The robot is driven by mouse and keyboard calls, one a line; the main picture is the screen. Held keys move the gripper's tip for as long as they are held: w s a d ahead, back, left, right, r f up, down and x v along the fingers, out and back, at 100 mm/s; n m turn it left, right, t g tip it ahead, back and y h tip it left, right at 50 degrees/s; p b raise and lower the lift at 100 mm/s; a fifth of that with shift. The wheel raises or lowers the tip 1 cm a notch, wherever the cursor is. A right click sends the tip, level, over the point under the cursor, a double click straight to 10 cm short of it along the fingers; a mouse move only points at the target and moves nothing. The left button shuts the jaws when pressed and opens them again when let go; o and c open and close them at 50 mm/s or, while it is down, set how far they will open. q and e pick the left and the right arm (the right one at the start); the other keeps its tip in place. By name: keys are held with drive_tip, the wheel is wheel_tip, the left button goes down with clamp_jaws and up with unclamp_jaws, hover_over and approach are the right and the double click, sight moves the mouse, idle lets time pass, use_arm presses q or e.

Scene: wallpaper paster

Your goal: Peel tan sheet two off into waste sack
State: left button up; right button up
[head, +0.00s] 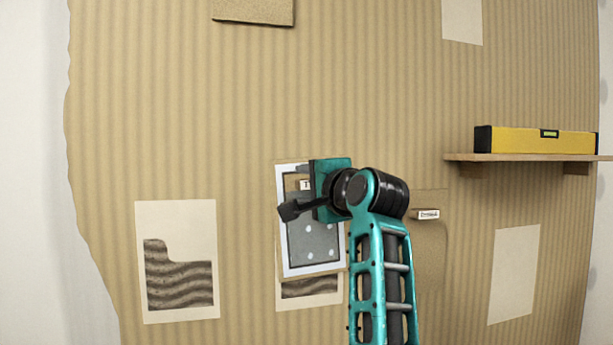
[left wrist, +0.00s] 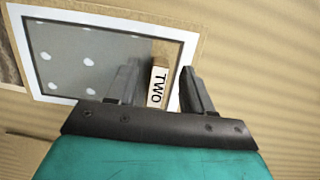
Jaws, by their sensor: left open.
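A tab lettered TWO (left wrist: 158,84) stands between the fingers of my left gripper (left wrist: 160,75) in the left wrist view. The fingers are open on either side of it, with a gap visible at the right finger. In the head view the tab (head: 304,185) is partly covered by my left gripper (head: 300,200). The tab sits at the upper part of a white-bordered grey panel with white dots (head: 299,262), which has a tan margin (left wrist: 196,18) around it. The panel hangs slightly tilted on the wall. No waste sack is in view.
A wavy dark-patterned sheet (head: 180,282) is on the ribbed tan wall (head: 200,130) at left. A similar patterned piece (head: 308,290) shows under the panel. A shelf (head: 520,158) with a yellow level (head: 540,141) juts out at right. A small label (head: 429,214) is right of my arm.

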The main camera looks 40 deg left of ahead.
use_arm(q)
drive_tip(key=shift+w+a, duration=0.2)
drive_tip(key=shift+a, duration=0.2)
clamp_jaws()
